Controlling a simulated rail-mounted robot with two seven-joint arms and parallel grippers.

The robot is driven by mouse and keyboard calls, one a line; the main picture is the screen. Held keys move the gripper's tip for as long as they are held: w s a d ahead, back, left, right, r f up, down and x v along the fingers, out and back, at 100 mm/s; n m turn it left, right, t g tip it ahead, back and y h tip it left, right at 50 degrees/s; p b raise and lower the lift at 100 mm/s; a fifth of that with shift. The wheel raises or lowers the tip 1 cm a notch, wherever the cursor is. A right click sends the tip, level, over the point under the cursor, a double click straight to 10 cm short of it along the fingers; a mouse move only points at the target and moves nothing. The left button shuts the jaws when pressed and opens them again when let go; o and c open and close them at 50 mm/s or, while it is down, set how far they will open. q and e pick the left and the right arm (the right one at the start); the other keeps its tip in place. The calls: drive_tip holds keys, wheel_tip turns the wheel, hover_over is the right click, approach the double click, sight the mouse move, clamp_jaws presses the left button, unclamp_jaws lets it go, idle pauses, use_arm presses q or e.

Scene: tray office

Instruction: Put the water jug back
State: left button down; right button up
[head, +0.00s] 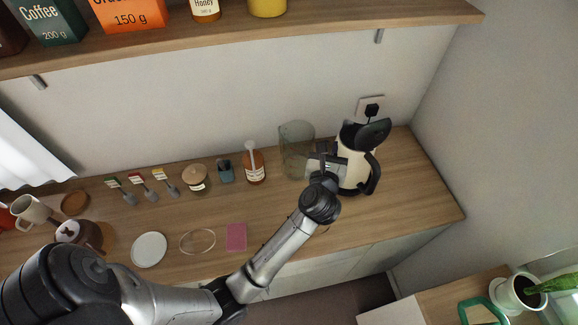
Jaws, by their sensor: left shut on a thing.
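The clear glass water jug (296,148) is upright at the back of the wooden counter, just left of the cream kettle (355,170). My left gripper (318,161) is at the right side of the jug, between it and the kettle, and is shut on the jug. The fingertips and the part they grip are small and partly hidden by my wrist. I cannot tell whether the jug's base touches the counter. The kettle's dark lid stands open and its black handle points to the right. My right gripper is out of view.
A honey jar (254,166) with a dipper stands left of the jug. A blue cup (225,171), a lidded jar (194,178) and a pink sponge-like block (236,236) are further left. A shelf (250,36) overhangs the counter. Bare counter (400,210) lies right of the kettle.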

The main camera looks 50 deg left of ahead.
use_arm(q)
drive_tip(key=w+a+f+p, duration=0.1)
drive_tip(key=w+a+f, duration=0.2)
drive_tip(key=w+a, duration=0.4)
wheel_tip(320, 180, down, 11)
drive_tip(key=s+a+b, duration=0.1)
drive_tip(key=b, duration=0.2)
drive_tip(key=shift+a+r+n+g+y+b, duration=0.15)
drive_tip(key=shift+a+n+g+y+b, duration=0.15)
drive_tip(key=shift+a+y+b, duration=0.1)
drive_tip(key=shift+f, duration=0.25)
drive_tip(key=c, duration=1.1)
unclamp_jaws()
drive_tip(key=shift+c, duration=0.2)
